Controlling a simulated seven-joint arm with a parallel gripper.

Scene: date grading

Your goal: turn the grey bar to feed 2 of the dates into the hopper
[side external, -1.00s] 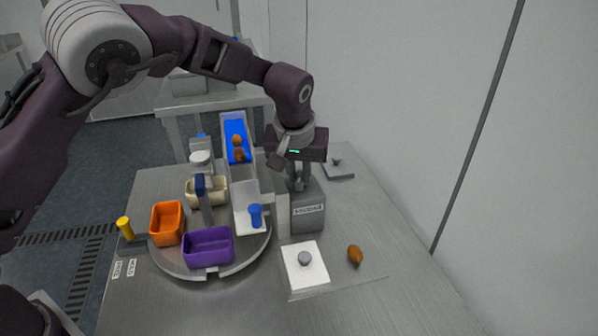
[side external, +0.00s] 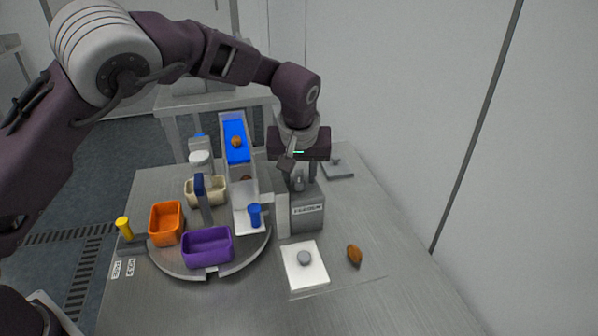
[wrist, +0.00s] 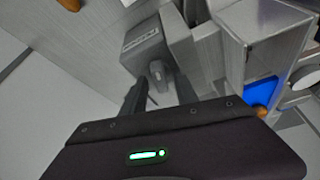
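The grey bar (wrist: 157,72) stands on top of a grey labelled box (wrist: 145,45); in the side view the bar (side external: 298,184) is partly hidden by my gripper. My gripper (side external: 292,168) is just above the box, pointing down. In the wrist view its two fingers (wrist: 160,88) are apart, with the bar showing between and beyond them; I see no clear contact. One brown date (side external: 237,142) lies on the blue sloping chute (side external: 234,125). Another date (side external: 246,178) is lower down, mostly hidden by the chute's side wall. A further date (side external: 354,255) lies on the table at right.
A round turntable (side external: 182,272) carries orange (side external: 166,237), purple (side external: 207,262) and cream (side external: 190,201) bins. A blue knob (side external: 254,215) is right of them. A white plate with a grey button (side external: 304,258) lies in front of the box. A yellow-handled lever (side external: 124,227) is at left.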

